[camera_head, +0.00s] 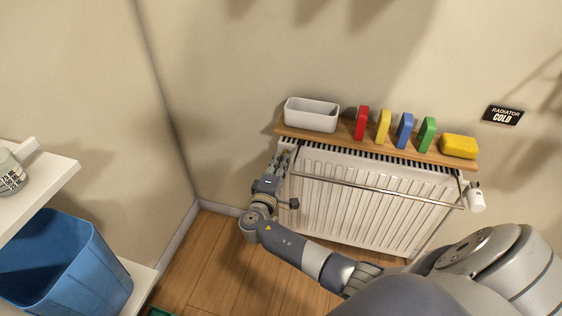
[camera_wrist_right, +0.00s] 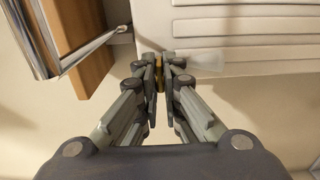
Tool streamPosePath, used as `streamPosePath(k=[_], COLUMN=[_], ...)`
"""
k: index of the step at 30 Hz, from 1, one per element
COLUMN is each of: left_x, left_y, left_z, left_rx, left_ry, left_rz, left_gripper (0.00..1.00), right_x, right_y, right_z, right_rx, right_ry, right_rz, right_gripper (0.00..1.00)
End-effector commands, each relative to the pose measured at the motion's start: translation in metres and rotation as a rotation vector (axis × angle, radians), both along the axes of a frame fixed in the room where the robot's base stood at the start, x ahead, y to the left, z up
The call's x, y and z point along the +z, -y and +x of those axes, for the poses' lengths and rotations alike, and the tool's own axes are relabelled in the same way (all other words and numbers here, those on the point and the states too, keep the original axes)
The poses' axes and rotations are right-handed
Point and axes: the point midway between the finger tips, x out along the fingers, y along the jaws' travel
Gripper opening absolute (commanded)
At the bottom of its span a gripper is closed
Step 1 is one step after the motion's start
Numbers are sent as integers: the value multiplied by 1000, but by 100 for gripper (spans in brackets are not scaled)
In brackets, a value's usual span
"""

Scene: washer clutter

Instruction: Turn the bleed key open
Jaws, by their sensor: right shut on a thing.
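My right gripper (camera_head: 281,163) is at the upper left end of the white radiator (camera_head: 350,205), just under the wooden shelf. In the right wrist view my right gripper (camera_wrist_right: 161,75) is shut on a small brass-coloured piece, which looks like the bleed key (camera_wrist_right: 159,70). Only a thin strip of the key shows between the fingers, so its turn angle cannot be told. In the head view the key is hidden by the gripper. My left gripper is out of view.
The wooden shelf (camera_head: 346,138) above the radiator carries a white tray (camera_head: 312,115), several coloured blocks and a yellow sponge (camera_head: 458,146). A metal rail (camera_head: 375,188) crosses the radiator front. A sign (camera_head: 503,115) reads "RADIATOR COLD". A blue bin (camera_head: 70,262) stands lower left.

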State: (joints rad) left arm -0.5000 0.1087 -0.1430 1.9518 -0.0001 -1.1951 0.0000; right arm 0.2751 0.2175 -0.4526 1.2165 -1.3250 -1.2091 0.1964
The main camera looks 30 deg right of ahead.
Motion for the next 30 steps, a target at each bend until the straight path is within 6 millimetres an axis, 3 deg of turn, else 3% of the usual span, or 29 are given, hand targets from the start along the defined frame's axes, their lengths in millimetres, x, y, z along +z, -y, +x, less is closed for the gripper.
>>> streamPosePath(k=[15,16,18,30], left_x=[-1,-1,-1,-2], left_y=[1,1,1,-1], left_z=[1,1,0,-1], left_rx=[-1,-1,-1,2], left_ry=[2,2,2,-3], left_rz=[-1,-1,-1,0], left_gripper=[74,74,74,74], right_x=[3,3,3,0], right_y=[-1,-1,-1,-4], right_z=[2,2,2,-2], right_rx=[5,5,4,3], right_ry=[-10,-10,-9,-12], right_rz=[-13,-13,-13,-10], right_gripper=[0,13,27,27])
